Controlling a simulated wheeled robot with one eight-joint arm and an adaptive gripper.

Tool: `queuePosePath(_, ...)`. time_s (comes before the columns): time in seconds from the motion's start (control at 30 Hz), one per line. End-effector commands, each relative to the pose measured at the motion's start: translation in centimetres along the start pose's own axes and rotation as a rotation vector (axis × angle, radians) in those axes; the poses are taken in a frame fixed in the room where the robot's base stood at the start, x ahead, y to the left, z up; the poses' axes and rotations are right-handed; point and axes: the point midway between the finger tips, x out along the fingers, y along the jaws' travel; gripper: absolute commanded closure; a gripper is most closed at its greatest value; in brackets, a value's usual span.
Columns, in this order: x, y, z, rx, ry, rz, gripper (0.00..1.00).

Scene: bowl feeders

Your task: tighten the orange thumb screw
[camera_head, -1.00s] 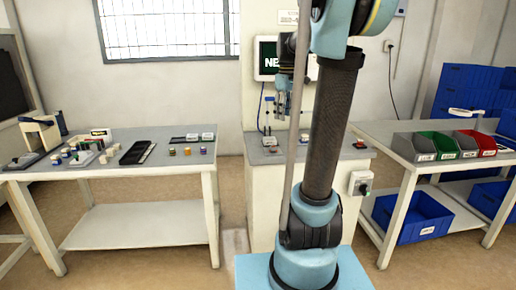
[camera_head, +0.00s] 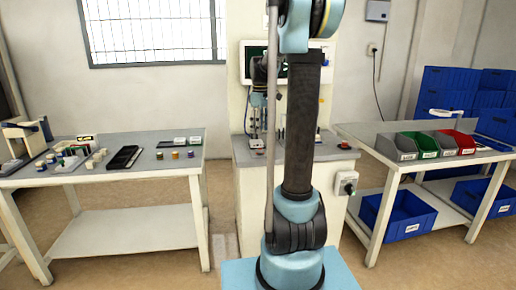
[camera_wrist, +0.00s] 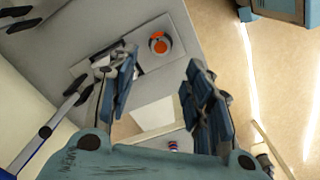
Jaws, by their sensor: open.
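An orange round piece with a dark centre (camera_wrist: 158,44), which looks like the thumb screw, stands on a grey surface in the wrist view. My gripper (camera_wrist: 158,78) is open, its two dark blue fingers spread apart with nothing held between them. The orange piece lies beyond the fingertips, apart from them. In the head view my gripper (camera_head: 256,128) hangs low over the middle station (camera_head: 242,158), partly behind my own arm.
A left bench (camera_head: 120,179) holds small parts and a black tray (camera_head: 124,157). A right bench (camera_head: 360,133) carries grey, green and red bins (camera_head: 453,142). A screen (camera_head: 247,62) stands behind the station. Open floor lies between the benches and the station.

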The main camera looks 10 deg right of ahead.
Motion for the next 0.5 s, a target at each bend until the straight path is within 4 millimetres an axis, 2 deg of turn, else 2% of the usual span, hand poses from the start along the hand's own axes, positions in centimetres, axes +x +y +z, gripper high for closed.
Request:
queuePosePath(0.3,5.4,0.0,0.0,0.001,0.0,0.0,0.54)
queuePosePath(0.5,8.0,0.0,0.0,0.001,0.0,0.0,0.54)
